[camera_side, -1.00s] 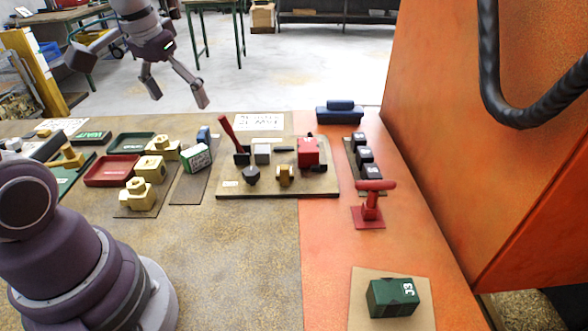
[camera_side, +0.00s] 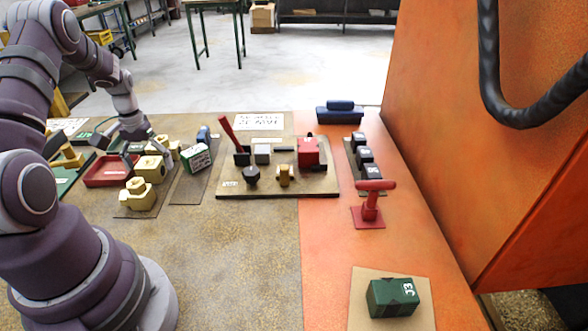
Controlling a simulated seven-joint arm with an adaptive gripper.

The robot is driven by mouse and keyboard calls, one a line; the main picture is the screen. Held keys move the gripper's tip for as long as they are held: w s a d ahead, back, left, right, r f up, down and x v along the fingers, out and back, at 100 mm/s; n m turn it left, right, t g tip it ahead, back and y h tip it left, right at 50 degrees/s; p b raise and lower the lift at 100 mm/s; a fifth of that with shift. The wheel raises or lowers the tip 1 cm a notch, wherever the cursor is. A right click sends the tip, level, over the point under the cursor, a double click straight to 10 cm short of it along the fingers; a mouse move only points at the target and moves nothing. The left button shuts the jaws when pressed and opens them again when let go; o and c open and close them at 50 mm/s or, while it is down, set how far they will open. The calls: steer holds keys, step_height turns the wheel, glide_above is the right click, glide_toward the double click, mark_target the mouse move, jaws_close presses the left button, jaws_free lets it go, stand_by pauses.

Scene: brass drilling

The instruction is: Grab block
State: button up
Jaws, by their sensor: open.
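Several brass-yellow blocks stand in a row on a dark strip at the left: a front one (camera_side: 138,195) with a round boss, a middle one (camera_side: 149,170), and a rear one partly hidden by my gripper. My gripper (camera_side: 145,156) is open and points down above and behind the middle block, near the rear one. Its fingers are apart with nothing seen between them. I cannot tell whether a finger touches a block. A green block with white lettering (camera_side: 195,158) stands to the right of the row.
A red tray (camera_side: 106,172) lies left of the blocks. A board (camera_side: 230,190) with a red-handled clamp, a red block (camera_side: 308,151) and small parts is at the middle. A red T-handled stand (camera_side: 371,205) and a green block (camera_side: 392,297) are at right.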

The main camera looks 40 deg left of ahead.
steer(key=shift+f, duration=0.25)
steer(key=c, duration=1.3)
steer(key=shift+r, duration=0.1)
